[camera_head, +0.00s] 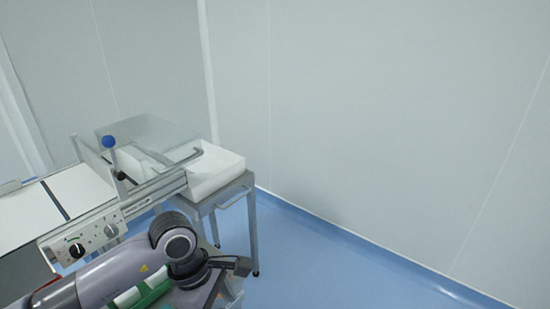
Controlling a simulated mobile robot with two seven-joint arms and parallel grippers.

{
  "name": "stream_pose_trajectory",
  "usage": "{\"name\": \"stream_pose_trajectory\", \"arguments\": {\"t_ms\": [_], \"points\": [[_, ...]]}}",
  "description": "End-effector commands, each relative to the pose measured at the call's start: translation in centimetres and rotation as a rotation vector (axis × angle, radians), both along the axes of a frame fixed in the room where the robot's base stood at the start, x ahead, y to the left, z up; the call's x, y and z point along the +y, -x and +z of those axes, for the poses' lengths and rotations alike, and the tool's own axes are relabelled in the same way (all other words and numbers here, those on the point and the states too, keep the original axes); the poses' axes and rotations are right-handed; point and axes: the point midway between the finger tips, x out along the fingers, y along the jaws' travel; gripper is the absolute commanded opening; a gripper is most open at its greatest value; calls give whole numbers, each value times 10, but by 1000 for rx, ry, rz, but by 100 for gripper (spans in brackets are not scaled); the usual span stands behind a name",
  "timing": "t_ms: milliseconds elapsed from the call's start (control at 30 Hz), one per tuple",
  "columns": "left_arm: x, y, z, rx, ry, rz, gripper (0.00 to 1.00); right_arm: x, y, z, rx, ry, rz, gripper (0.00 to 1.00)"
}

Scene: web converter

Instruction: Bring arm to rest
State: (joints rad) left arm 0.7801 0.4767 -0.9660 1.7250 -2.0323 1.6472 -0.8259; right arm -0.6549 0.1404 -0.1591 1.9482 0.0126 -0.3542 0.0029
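My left arm comes in from the lower left, over the front of a machine. Its dark gripper (236,265) points right, at the lower middle of the head view. The picture does not show whether its fingers are open or shut, and I see nothing clearly held in it. My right arm and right gripper are not in view.
The machine has a white belt (75,190), a control panel (88,235) with knobs and a blue-knobbed lever (109,142). A white tray (222,172) rests on a metal stand (252,215). A green object (150,294) lies partly hidden by my arm. Blue floor (330,270) at right is clear.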

Motion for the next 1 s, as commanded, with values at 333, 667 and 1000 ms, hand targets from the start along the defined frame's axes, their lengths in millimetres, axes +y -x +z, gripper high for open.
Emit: {"name": "stream_pose_trajectory", "arguments": {"t_ms": [333,667,1000], "points": [[-127,76,48,554,839,404,88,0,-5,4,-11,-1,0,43],[-95,24,103,1338,1525,1239,88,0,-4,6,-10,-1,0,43],[44,19,-36,-1522,-1247,-1668,88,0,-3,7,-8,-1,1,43]]}}
